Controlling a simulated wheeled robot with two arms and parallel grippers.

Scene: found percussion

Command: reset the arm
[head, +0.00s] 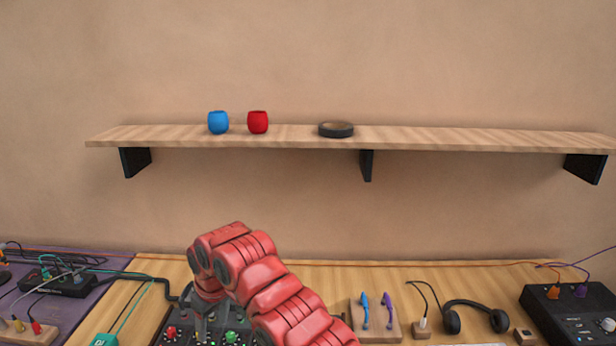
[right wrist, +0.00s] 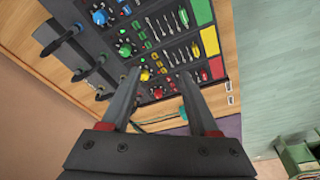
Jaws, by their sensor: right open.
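My right arm reaches in from the bottom of the head view, with red links. Its gripper (head: 205,322) points down over a dark control panel (head: 175,335) with coloured knobs. In the right wrist view the gripper (right wrist: 158,95) has its two dark fingers apart, with nothing between them. The panel (right wrist: 110,50) lies beyond the fingertips, with green, yellow and red knobs, small sliders and coloured pads. I cannot tell how close the fingertips are to it. My left gripper is not in view.
A wall shelf (head: 460,140) holds a blue cup (head: 218,123), a red cup (head: 258,122) and a dark round disc (head: 336,130). On the desk to the right are a board with blue and purple items (head: 376,322), headphones (head: 475,315) and a black box (head: 570,312).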

